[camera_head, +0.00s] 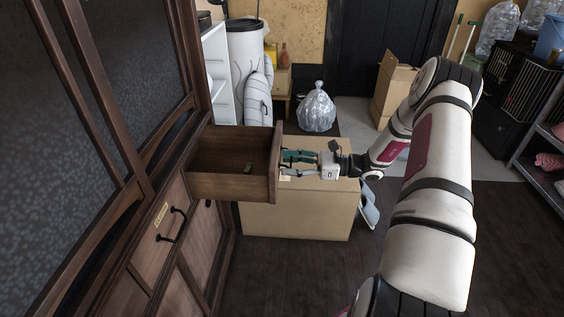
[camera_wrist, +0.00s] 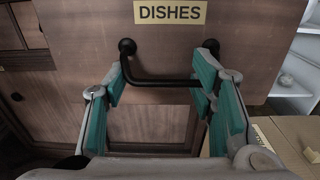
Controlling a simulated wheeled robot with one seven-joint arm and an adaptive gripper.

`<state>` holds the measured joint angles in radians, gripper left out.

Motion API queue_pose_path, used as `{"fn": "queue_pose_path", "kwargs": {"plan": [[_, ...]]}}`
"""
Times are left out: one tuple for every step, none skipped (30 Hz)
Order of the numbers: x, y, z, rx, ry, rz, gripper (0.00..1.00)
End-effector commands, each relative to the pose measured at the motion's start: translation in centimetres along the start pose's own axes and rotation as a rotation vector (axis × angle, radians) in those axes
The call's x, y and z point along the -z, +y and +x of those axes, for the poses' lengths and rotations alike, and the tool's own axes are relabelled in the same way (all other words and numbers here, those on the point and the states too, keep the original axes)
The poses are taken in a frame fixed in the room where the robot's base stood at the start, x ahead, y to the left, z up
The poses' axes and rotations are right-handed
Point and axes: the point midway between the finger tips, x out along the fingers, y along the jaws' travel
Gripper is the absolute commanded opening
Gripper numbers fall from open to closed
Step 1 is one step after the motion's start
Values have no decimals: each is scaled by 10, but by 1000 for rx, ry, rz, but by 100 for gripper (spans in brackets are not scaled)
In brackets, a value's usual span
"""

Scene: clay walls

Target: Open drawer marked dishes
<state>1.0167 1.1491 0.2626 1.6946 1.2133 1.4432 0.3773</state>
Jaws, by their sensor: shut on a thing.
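The wooden drawer (camera_head: 228,188) stands pulled well out of the dark cabinet in the head view. Its front (camera_wrist: 80,30) carries a label reading DISHES (camera_wrist: 170,13) in the wrist view. Below the label is a black bar handle (camera_wrist: 165,83). My gripper (camera_head: 296,164) is at the outer face of the drawer front. A small greenish object (camera_head: 248,169) lies inside the drawer.
A closed, labelled compartment with a black handle (camera_head: 172,225) is nearer on the cabinet. A cardboard box (camera_head: 300,220) stands on the floor below the drawer and my gripper. A filled clear bag (camera_head: 317,108) and an open carton (camera_head: 393,88) are behind. A shelf (camera_head: 540,155) is at right.

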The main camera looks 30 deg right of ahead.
Motion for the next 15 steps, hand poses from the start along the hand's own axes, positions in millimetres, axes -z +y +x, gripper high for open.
{"fn": "queue_pose_path", "kwargs": {"plan": [[-2, -12, -6, 33, 8, -10, 1], [-2, -12, -6, 33, 7, -11, 1], [-2, -12, -6, 33, 7, -11, 1], [-2, -12, -6, 32, 7, -11, 1], [-2, -12, -6, 32, 7, -11, 1], [-2, -12, -6, 32, 7, -11, 1], [-2, -12, -6, 32, 7, -11, 1], [-2, -12, -6, 32, 7, -11, 1], [-2, -12, -6, 32, 7, -11, 1], [-2, -12, -6, 32, 6, -11, 1], [-2, -12, -6, 32, 6, -11, 1], [-2, -12, -6, 31, 6, -11, 58], [-2, -12, -6, 31, 6, -12, 65], [-2, -12, -6, 31, 6, -12, 71], [-2, -12, -6, 31, 6, -12, 76]]}}
